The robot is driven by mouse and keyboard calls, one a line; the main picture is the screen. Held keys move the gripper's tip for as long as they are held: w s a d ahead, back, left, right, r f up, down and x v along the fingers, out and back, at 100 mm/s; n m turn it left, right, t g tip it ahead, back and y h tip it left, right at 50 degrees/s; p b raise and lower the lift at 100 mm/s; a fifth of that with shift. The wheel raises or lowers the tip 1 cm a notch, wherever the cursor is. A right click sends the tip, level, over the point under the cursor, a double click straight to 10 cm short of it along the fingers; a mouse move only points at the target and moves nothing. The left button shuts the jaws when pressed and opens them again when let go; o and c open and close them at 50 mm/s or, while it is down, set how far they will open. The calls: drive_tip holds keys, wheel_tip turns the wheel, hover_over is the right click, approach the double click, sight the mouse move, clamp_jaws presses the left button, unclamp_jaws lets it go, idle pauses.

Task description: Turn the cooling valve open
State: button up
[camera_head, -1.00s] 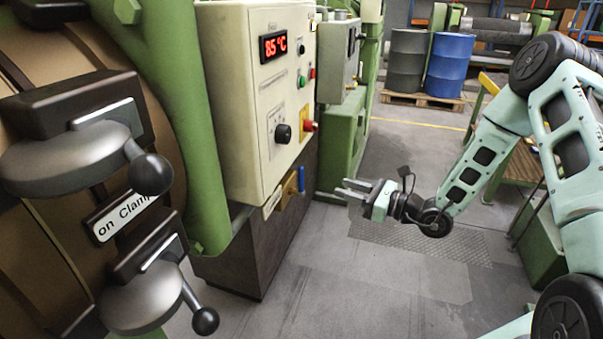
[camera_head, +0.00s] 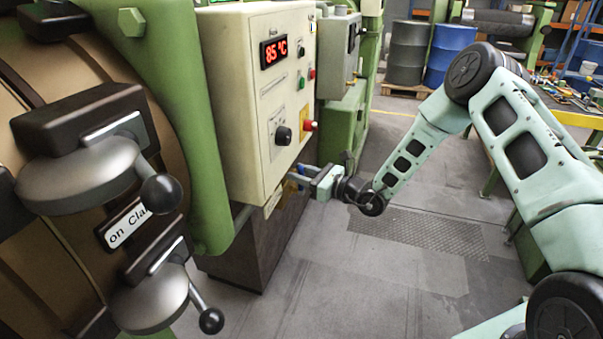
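The cooling valve (camera_head: 301,186) is a small blue handle by a yellow plate, low on the side of the cream control box (camera_head: 235,105). It is partly hidden by my gripper in the head view. My gripper (camera_head: 297,173) is at the valve, its two fingers pointing left toward the handle with a gap between them. I cannot tell whether the fingers touch the handle. The red display (camera_head: 273,51) on the box reads 85 °C.
A black knob (camera_head: 283,135) and a red button (camera_head: 309,126) sit on the box just above my gripper. A green machine frame with clamp levers (camera_head: 160,194) stands at left. Drums (camera_head: 449,55) stand at the back. The floor below my gripper is clear.

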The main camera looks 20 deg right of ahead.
clamp_jaws()
